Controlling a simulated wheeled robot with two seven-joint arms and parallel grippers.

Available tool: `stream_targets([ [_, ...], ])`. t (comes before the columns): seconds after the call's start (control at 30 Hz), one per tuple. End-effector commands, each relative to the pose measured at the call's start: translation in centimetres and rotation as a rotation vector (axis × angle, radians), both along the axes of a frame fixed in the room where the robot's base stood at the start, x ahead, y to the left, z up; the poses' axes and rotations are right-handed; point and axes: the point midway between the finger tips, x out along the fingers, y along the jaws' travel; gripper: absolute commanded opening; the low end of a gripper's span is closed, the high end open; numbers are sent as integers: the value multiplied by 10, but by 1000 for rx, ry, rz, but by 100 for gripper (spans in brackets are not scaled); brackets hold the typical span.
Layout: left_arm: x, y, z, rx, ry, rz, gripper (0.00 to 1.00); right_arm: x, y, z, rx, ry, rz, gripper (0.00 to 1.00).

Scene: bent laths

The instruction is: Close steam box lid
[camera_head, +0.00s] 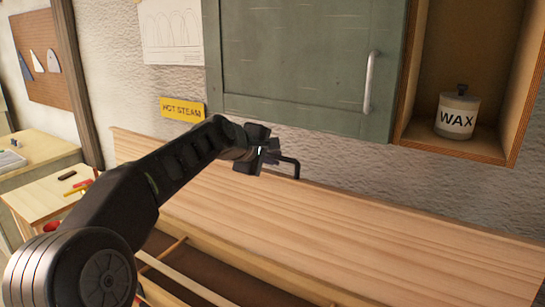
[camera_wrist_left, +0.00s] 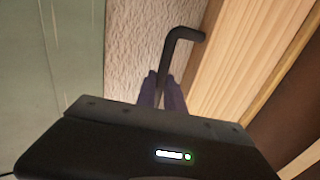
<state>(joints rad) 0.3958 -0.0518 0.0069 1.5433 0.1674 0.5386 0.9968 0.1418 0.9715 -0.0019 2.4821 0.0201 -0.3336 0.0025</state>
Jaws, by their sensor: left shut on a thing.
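The steam box lid (camera_head: 330,230) is a long pale wooden panel, tilted up along the back by the wall, and it also shows in the left wrist view (camera_wrist_left: 236,50). A black bar handle (camera_head: 288,161) sits at its upper edge, seen bent in the left wrist view (camera_wrist_left: 184,36). My left gripper (camera_head: 268,156) is shut on the handle, its fingers (camera_wrist_left: 162,90) around the bar. The steam box (camera_head: 215,250) is open below the lid, with slats inside; my left arm hides part of it. My right gripper is out of view.
A green cabinet (camera_head: 295,60) hangs above the lid, close over my left gripper. An open wooden shelf holds a wax jar (camera_head: 458,112). A yellow hot steam sign (camera_head: 183,109) is on the wall. A small side table (camera_head: 45,200) with tools stands at the left.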

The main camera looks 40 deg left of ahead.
Motion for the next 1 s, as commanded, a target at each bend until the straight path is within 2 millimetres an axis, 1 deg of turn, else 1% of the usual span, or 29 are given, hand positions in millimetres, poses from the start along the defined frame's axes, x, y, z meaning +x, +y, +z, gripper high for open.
stream_targets([
  [0.17, -1, 0, 2, 0, -4, 1, 0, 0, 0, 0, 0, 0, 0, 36],
  [0.27, -6, 0, 3, -1, -5, 2, 0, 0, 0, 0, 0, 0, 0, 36],
  [0.37, -18, -1, 3, 0, -5, 3, 0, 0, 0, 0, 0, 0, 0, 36],
  [0.6, -58, -6, 1, -2, -3, 2, 0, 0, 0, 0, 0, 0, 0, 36],
  [0.7, -69, -7, 0, -2, -2, 2, 0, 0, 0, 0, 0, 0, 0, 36],
  [0.8, -74, -8, 0, -2, -2, 1, 0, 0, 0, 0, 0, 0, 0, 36],
  [1.0, -74, -8, 0, -2, -2, 1, 0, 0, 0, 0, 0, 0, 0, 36],
])
